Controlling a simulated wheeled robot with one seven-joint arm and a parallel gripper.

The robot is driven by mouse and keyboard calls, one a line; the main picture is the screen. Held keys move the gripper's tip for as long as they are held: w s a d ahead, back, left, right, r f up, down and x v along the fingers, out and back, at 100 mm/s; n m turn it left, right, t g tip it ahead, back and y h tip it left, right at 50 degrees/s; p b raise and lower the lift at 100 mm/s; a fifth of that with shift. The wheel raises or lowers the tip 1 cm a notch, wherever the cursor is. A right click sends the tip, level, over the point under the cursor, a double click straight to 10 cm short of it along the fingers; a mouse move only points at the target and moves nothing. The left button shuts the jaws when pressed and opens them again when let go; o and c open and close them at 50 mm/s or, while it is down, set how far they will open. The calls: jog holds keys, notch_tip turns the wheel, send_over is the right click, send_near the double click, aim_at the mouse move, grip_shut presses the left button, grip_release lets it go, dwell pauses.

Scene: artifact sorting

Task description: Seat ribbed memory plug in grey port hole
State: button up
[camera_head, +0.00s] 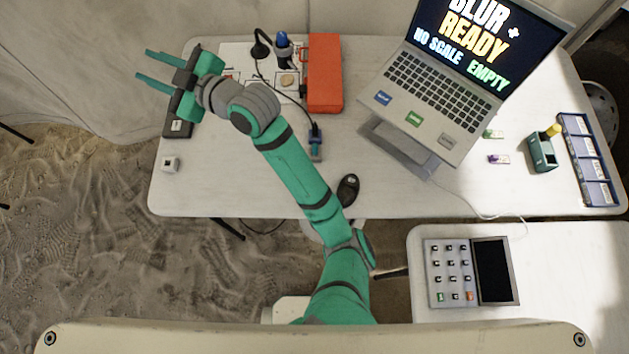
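My gripper (144,64) is at the upper left, its two teal fingers apart with nothing between them. The fingertips extend past the table's left edge in the picture. Two small memory plugs lie on the table right of the laptop, a green and white one (493,134) and a purple and white one (499,159). They are too small to tell which is ribbed. The laptop (430,100) has blue, green and grey marked patches (447,141) along its front. I cannot make out a hole at the grey one. My gripper is far from the plugs.
A teal holder (542,153) with a yellow piece and a blue tray (603,192) stand at the right. A red case (325,72), a black mouse (348,188) and a small white cube (171,164) are also on the table. A keypad panel (435,294) lies front right.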

jog(key=s+d+f+m+t+h, duration=0.4)
jog(key=d+f+m+t+h, duration=0.15)
jog(key=d+f+m, duration=0.3)
jog(key=s+d+f+m+t+h, duration=0.45)
jog(key=d+f+m+h, duration=0.2)
jog(key=d+m, duration=0.3)
jog(key=s+d+f+g+h, duration=0.1)
jog(key=s+d+f, duration=0.1)
jog(key=s+d, duration=0.3)
jog(key=s+d+f+h, duration=0.1)
jog(key=s+d+f, duration=0.2)
jog(key=s, duration=0.8)
jog(key=s+d+f+n+g+h, duration=0.1)
jog(key=s+d+f, duration=0.1)
jog(key=s+d, duration=0.4)
jog(key=s, duration=0.3)
jog(key=shift+d+f+g, duration=0.15)
jog(key=shift+d+g, duration=0.15)
jog(key=shift+d, duration=0.05)
jog(key=shift+w, duration=0.1)
